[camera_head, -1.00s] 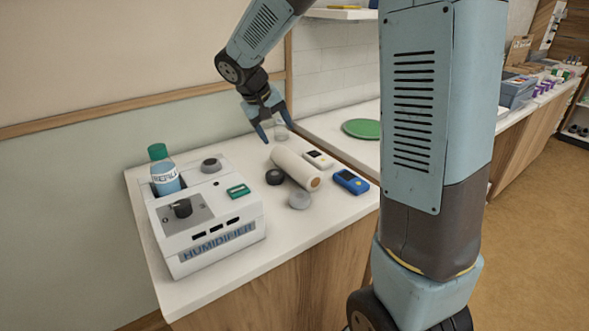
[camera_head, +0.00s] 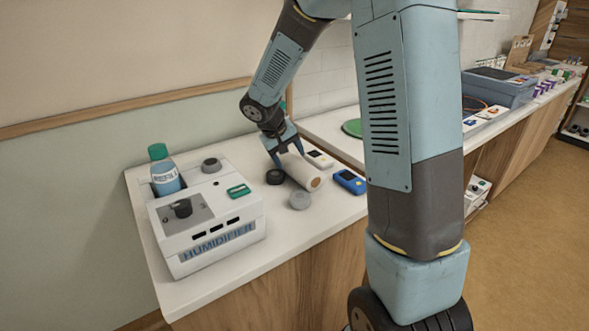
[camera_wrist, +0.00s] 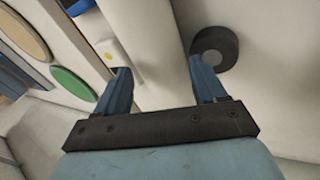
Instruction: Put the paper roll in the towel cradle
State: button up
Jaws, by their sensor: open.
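The paper roll (camera_head: 303,172) is a cream cylinder with a brown end, lying on its side on the white counter. My gripper (camera_head: 287,158) is at the roll's far end, pointing down, with its fingers apart. In the wrist view the roll (camera_wrist: 150,32) runs up between the lines of the two open fingertips (camera_wrist: 160,66). I cannot tell whether the fingers touch it. I cannot make out a towel cradle in these views.
Around the roll are a black disc (camera_head: 275,177), a grey disc (camera_head: 300,200), a blue device (camera_head: 350,181) and a white device (camera_head: 319,159). A humidifier (camera_head: 208,225) with a bottle (camera_head: 164,176) stands left. The counter's front (camera_head: 278,228) is bare. A green plate (camera_head: 352,127) lies behind.

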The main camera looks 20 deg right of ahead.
jog(key=shift+x, duration=0.8)
jog(key=shift+r, duration=0.1)
jog(key=c, duration=1)
